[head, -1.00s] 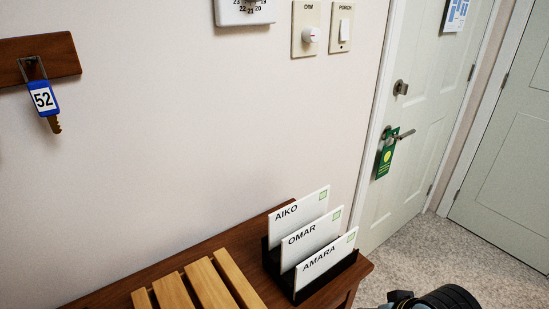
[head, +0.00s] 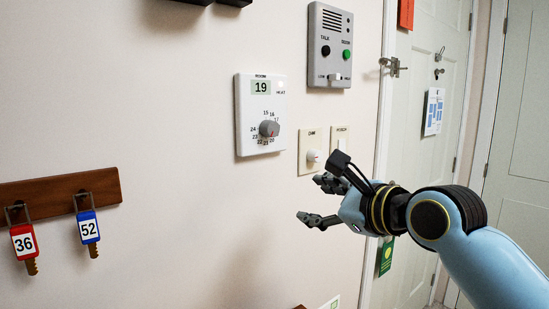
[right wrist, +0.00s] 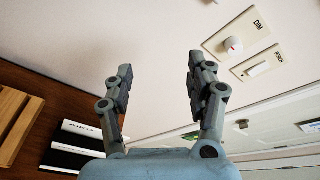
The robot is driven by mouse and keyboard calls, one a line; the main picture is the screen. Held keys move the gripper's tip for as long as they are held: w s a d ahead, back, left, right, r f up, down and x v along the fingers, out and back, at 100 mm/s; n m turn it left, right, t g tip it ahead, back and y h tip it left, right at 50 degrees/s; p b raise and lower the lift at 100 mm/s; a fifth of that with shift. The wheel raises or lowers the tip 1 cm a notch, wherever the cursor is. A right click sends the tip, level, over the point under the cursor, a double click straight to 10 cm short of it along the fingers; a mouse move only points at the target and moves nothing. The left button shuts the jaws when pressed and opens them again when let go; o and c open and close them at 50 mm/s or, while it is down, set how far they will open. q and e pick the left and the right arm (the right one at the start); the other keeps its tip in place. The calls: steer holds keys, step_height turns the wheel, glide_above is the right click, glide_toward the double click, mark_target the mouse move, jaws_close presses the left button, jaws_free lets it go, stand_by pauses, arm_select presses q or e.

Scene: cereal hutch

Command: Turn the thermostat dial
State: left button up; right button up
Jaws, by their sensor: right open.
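The thermostat (head: 260,114) is a white box on the wall with a small display reading 19. Its grey round dial (head: 269,128) sits low on its face, ringed by numbers from about 15 to 24. My right gripper (head: 315,202) is open and empty, below and to the right of the thermostat, apart from it. In the right wrist view the two fingers (right wrist: 157,85) are spread with nothing between them, and the thermostat is not in that view. My left gripper is not in view.
A DIM knob plate (head: 312,152) and PORCH switch plate (head: 340,140) are close above my right gripper. A grey intercom (head: 330,47) hangs above. A key rack (head: 60,200) holds keys 36 and 52 at left. The wall left of the thermostat is clear.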

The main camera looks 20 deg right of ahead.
mark_target(273, 128)
step_height(273, 128, up, 12)
steer(key=w+a+f+m+t+y, duration=0.1)
steer(key=w+m+t+y, duration=0.1)
steer(key=m, duration=0.4)
steer(key=x, duration=0.3)
steer(key=p+x, duration=0.1)
steer(key=x, duration=0.3)
steer(key=p+x, duration=0.1)
steer(key=x, duration=0.2)
steer(key=shift+w+r, duration=0.25)
steer(key=shift+r, duration=0.15)
steer(key=c, duration=1.1)
